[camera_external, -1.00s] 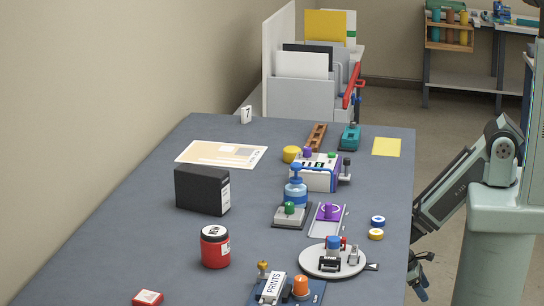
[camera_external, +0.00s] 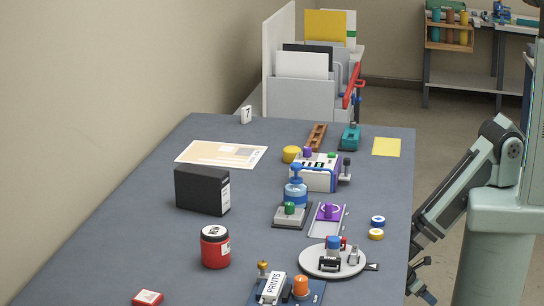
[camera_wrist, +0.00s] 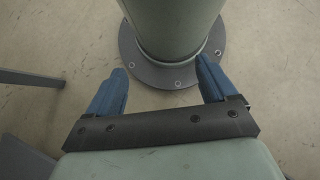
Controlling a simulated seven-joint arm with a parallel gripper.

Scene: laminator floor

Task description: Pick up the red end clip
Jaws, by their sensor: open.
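A small red piece (camera_external: 343,241) shows at the back of a round pale turntable (camera_external: 306,265), partly hidden behind a blue-topped part; it may be the red end clip, but it is too small to tell. My gripper (camera_external: 422,289) hangs low beside the table's right edge, apart from everything on the table. In the wrist view my gripper (camera_wrist: 161,66) is open and empty, its two blue fingers spread over bare floor and a round column base. No red clip shows in the wrist view.
The turntable also bears a black part and a grey part. A red-and-white box (camera_external: 147,297) lies front left.

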